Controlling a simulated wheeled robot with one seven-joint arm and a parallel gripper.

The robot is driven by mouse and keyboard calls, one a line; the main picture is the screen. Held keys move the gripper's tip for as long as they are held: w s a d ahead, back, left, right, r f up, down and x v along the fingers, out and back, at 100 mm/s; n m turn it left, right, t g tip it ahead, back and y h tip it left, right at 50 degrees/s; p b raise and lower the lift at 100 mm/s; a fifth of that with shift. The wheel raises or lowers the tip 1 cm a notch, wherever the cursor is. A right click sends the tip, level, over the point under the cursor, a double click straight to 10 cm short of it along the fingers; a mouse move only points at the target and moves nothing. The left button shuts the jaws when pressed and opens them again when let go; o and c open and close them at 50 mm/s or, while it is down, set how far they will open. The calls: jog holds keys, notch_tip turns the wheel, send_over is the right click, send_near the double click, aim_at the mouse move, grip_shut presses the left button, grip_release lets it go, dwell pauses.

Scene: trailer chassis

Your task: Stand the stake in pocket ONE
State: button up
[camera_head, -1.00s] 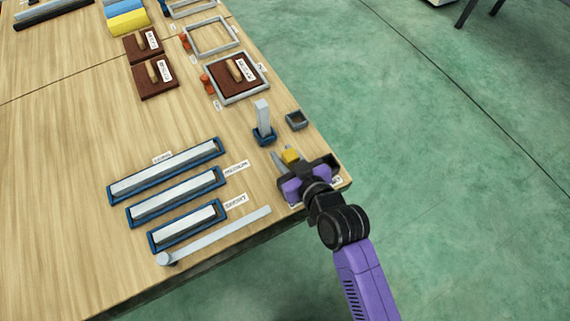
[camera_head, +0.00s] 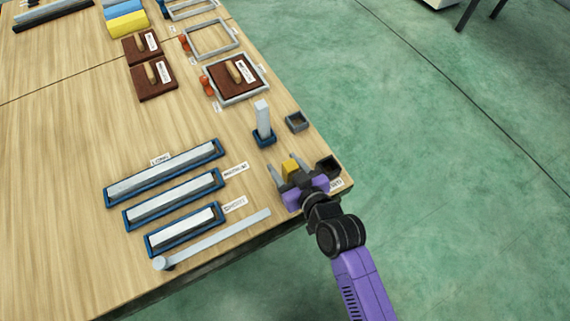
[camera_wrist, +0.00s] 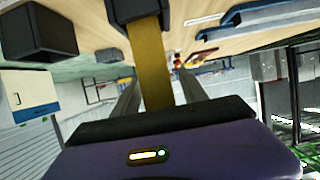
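A yellow bar, which I take as the stake (camera_head: 290,166), rises between the fingers of my gripper (camera_head: 286,170) near the table's right corner. In the wrist view the stake (camera_wrist: 153,65) runs to a dark block-like pocket (camera_wrist: 133,12); how deep it sits is hidden. The two grey fingers (camera_wrist: 163,92) are spread on either side, with a gap beside the stake on the right. A dark open pocket (camera_head: 327,166) stands to the right of my gripper; it also shows in the wrist view (camera_wrist: 40,35). I cannot read which pocket is ONE.
A pale upright bar (camera_head: 263,118) stands in a blue holder, with a small grey open box (camera_head: 297,121) beside it. Blue trays with pale bars (camera_head: 175,203) and a grey rod (camera_head: 215,240) lie left. The table ends close to my gripper.

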jog(key=shift+r, duration=0.2)
jog(key=p+v, duration=0.3)
jog(key=v, duration=0.9)
jog(key=s+d+r+m+t+h, duration=0.1)
jog(key=s+d+r+m+h, duration=0.15)
jog(key=s+d, duration=0.55)
jog(key=s+d+r+m+t+h, duration=0.2)
jog(key=s+d+r+h, duration=0.1)
jog(key=s+d, duration=0.5)
jog(key=s+d+r+m+h, duration=0.1)
jog(key=s+r+m+h, duration=0.1)
jog(key=s+r, duration=0.5)
jog(key=shift+s+r+t, duration=0.3)
jog(key=shift+s+r, duration=0.1)
jog(key=shift+r, duration=0.2)
